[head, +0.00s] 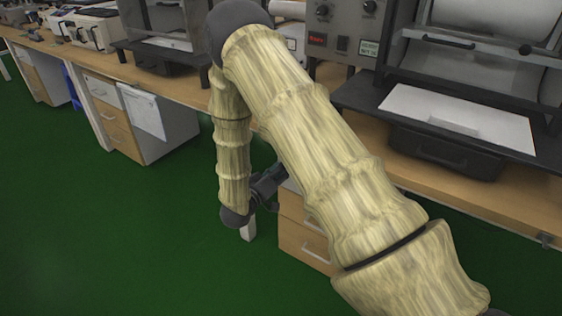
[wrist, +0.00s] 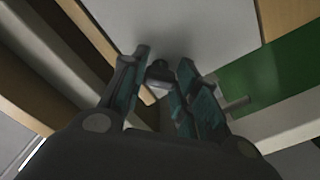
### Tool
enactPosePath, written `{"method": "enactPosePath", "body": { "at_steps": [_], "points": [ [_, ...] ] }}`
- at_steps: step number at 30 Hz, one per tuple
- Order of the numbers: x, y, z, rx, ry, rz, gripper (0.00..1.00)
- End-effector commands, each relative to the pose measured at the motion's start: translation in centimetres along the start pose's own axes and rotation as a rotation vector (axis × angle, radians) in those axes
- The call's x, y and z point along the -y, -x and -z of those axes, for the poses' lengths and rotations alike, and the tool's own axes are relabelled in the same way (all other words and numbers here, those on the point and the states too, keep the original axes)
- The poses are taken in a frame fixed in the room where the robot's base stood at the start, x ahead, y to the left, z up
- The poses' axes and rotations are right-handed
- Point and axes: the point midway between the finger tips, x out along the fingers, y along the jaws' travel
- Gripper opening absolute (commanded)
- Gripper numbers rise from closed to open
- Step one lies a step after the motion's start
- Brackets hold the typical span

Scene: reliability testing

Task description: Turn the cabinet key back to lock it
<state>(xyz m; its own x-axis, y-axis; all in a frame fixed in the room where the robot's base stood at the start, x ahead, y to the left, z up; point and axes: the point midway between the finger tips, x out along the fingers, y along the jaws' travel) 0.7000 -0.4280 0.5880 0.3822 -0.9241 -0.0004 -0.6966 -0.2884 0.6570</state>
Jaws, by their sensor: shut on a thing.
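My gripper (wrist: 166,60) has its two teal-grey fingers on either side of a small dark key-like piece (wrist: 159,72), shut on it. This looks like the cabinet key, but its outline is dim, and I cannot tell how far it is turned. Behind it is a pale grey panel (wrist: 205,28), which appears to be the cabinet face. In the head view my gripper (head: 268,183) is beside the workbench's underside, mostly behind my arm. The key and its lock are hidden there.
A wooden drawer unit (head: 303,240) stands under the bench, just right of my gripper. The bench top (head: 485,205) with heavy test machines runs above. Another drawer cabinet (head: 165,122) stands farther left. The green floor (head: 110,235) is open at left.

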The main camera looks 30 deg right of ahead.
Motion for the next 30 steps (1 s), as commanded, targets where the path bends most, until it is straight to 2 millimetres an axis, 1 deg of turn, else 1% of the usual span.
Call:
{"method": "enactPosePath", "body": {
  "at_steps": [1,3,11,21,30],
  "points": [
    [-0.29,0.14,0.58,-0.003,0.033,0.003,0.06],
    [-0.3,0.12,0.62,-0.004,0.082,0.003,0.06],
    [-0.25,0.12,0.64,-0.005,0.29,0.003,0.06],
    [-0.09,0.15,0.42,-0.004,0.593,0.003,0.06],
    [0.06,0.12,0.29,-0.005,0.777,0.002,0.06]
  ]
}}
